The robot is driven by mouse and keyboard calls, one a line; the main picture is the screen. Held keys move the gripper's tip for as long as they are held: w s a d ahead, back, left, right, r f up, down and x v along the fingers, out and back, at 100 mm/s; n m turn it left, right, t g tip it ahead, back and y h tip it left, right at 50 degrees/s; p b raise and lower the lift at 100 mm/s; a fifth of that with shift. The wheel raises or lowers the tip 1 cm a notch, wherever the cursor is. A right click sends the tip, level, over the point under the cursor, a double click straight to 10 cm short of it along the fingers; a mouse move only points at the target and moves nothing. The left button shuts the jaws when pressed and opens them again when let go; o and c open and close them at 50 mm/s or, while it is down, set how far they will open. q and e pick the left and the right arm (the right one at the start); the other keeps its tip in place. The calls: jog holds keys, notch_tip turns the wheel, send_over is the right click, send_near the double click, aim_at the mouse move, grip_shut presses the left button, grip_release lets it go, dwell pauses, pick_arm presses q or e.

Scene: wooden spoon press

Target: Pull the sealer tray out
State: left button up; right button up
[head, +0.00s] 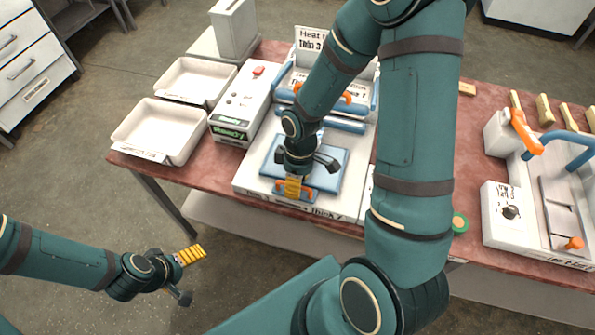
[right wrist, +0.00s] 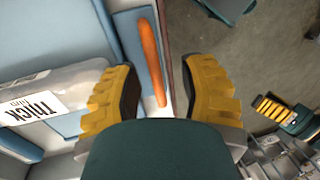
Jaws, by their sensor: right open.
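The sealer (head: 245,178) is a white machine on the red table, with a blue tray (head: 330,170) low at its front. The tray's orange handle (head: 308,194) is at the front edge, partly hidden by my right gripper (head: 293,187). In the right wrist view, the orange handle (right wrist: 151,60) lies between the two open yellow fingers of my right gripper (right wrist: 160,90), nearer the left finger; contact cannot be told. My left gripper (head: 190,256) hangs away from the table at lower left; its finger opening is unclear.
A clear packet labelled THICK (right wrist: 55,95) lies beside the handle. A control box (head: 240,105) with a green display and two white bins (head: 165,128) stand left of the sealer. Another white machine (head: 510,215) with a blue handle stands right.

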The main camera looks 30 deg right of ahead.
notch_tip(320, 180, up, 11)
jog(key=w+d, duration=0.1)
jog(key=shift+w+d+r, duration=0.2)
jog(key=shift+d, duration=0.1)
dwell(0.5)
